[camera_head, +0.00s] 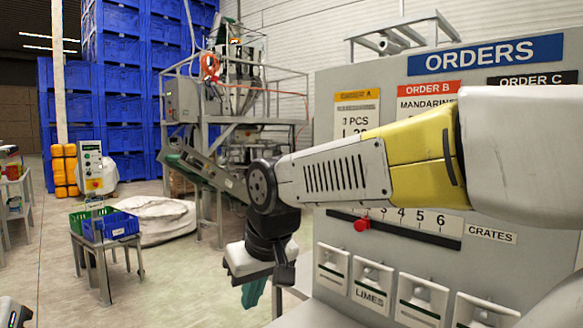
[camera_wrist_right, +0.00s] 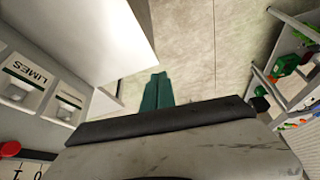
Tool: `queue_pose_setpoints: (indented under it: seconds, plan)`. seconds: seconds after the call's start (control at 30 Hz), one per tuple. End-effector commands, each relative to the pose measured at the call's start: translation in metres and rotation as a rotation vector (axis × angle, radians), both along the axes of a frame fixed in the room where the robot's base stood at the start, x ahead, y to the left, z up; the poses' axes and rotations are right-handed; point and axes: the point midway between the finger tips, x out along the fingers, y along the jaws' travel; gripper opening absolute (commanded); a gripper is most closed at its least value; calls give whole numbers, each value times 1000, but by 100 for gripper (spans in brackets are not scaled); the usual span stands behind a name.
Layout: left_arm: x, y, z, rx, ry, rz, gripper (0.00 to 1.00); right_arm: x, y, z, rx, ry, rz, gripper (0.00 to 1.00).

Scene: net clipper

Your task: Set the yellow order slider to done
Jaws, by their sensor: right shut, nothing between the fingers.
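The grey orders board (camera_head: 330,270) fills the right side of the head view under a blue ORDERS sign (camera_head: 486,54). A yellow-topped order A card (camera_head: 356,104) is partly hidden by my right arm. I cannot make out a yellow slider; my right arm covers much of the board's middle. A red knob (camera_head: 362,225) sits at the left of a numbered crates scale (camera_head: 440,219). My right gripper (camera_head: 254,292) hangs low, left of the board, pointing down, with green fingers shut and empty. The fingers also show in the right wrist view (camera_wrist_right: 157,92).
A small table at left carries a green crate (camera_head: 82,217) and a blue crate (camera_head: 112,226). A sorting machine (camera_head: 225,100) and stacked blue crates (camera_head: 120,110) stand behind. Open floor lies left of my right gripper.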

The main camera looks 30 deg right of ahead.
Motion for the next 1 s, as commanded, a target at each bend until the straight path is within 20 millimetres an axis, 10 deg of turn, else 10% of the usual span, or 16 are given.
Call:
queue_pose_setpoints:
  seconds: [0.27,0.43,0.7,1.0]
  plan:
    - [0,0,0,0,0,0,36,100,-135,15,-586,278,-5,0]
    - [0,0,0,0,0,0,36,169,-199,63,-1036,392,-70,0]
    - [0,0,0,0,0,0,36,249,-205,149,-1580,416,-188,0]
    - [0,0,0,0,0,0,36,265,-196,171,-1701,401,-221,0]
